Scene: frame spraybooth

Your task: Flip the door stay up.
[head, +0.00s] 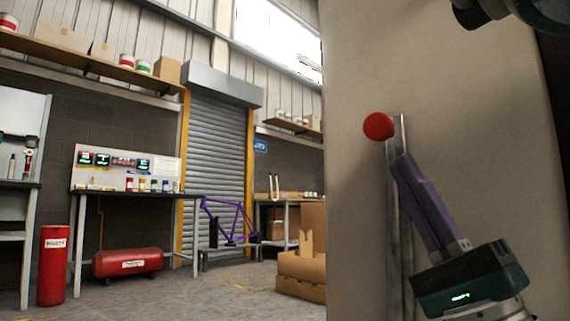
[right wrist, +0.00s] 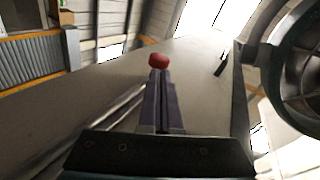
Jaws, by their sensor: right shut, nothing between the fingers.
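The door stay shows as a narrow metal bar (head: 397,135) running up and down along a pale beige panel (head: 450,90), with a red ball knob (head: 378,126) at its upper end. In the right wrist view the red knob (right wrist: 158,61) appears just beyond my fingertips, and the bar (right wrist: 85,132) runs at a slant to the left. My right gripper (head: 401,159) has purple fingers, shut and empty, with the tips just below and right of the knob. I cannot tell whether they touch the stay. Part of the bar is hidden behind the gripper. My left gripper is not in view.
The panel fills the right side. Beyond its left edge lie open floor (head: 235,295), cardboard boxes (head: 303,270), a purple bicycle frame (head: 228,220), a workbench (head: 125,193), a red tank (head: 128,262) and a red cylinder (head: 54,265). A dark rounded part at the top right is unclear.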

